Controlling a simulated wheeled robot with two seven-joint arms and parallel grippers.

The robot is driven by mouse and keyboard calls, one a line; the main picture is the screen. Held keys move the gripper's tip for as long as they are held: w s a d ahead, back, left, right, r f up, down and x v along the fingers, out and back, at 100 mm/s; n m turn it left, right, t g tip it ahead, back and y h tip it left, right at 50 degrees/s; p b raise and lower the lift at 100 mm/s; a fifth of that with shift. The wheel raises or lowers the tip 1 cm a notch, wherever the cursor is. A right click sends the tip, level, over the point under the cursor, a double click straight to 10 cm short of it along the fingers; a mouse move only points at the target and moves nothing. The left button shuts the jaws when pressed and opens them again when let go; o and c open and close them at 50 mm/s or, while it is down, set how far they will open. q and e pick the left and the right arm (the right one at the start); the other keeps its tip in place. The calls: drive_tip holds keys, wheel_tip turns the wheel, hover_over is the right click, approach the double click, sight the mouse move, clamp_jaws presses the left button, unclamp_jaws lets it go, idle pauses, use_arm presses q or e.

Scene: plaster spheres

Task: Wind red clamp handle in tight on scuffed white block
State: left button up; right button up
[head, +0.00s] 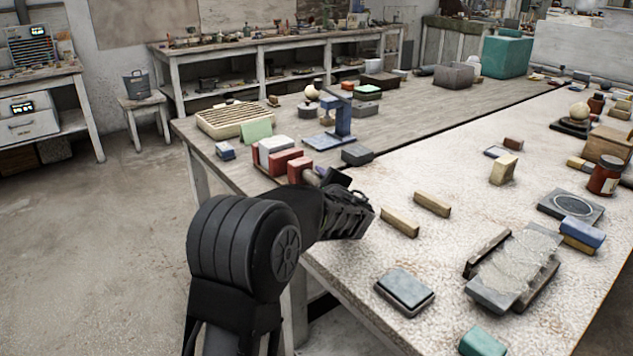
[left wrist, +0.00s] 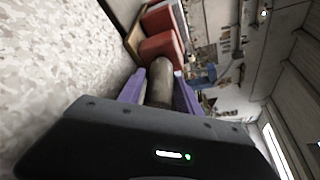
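The clamp (head: 284,161) with red jaws stands near the left edge of the table in the head view. The scuffed white block (head: 275,146) sits at it, behind the front jaw. I cannot tell whether the jaw presses on the block. The red jaws also show in the left wrist view (left wrist: 160,46). My left gripper (head: 318,174) reaches the clamp's handle end from the front right. In the left wrist view, its purple fingers (left wrist: 160,88) lie on both sides of the grey-brown cylindrical handle (left wrist: 160,80) and look closed on it. My right gripper is not in view.
A blue stand (head: 340,125), a dark block (head: 357,155) and a green card (head: 257,131) are near the clamp. Tan bars (head: 400,222) lie right of my left gripper. A grey slab (head: 515,265) and a teal-topped block (head: 405,289) lie nearer.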

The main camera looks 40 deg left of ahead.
use_arm(q)
clamp_jaws()
idle(0.3)
drive_tip(key=shift+r+m+p, duration=0.15)
drive_tip(key=shift+m+p, duration=0.15)
drive_tip(key=shift+p, duration=0.55)
drive_tip(key=m+g+p, duration=0.5)
drive_tip(key=m+p, duration=0.2)
drive_tip(key=p, duration=1)
drive_tip(key=shift+s+m+g+y+p, duration=0.1)
drive_tip(key=shift+m+g+y+p, duration=0.2)
drive_tip(key=shift+m+g+p, duration=0.8)
drive_tip(key=shift+m+p, duration=0.1)
drive_tip(key=shift+p, duration=0.1)
drive_tip(key=shift+f+m+g+y, duration=0.35)
drive_tip(key=shift+m+g+y, duration=0.2)
drive_tip(key=shift+m, duration=0.35)
drive_tip(key=shift+r+m+g+y+b, duration=0.1)
drive_tip(key=shift+m+g+y+b, duration=0.45)
drive_tip(key=shift+m+g+b, duration=0.6)
drive_tip(key=shift+m+t, duration=0.35)
drive_tip(key=shift+t, duration=0.05)
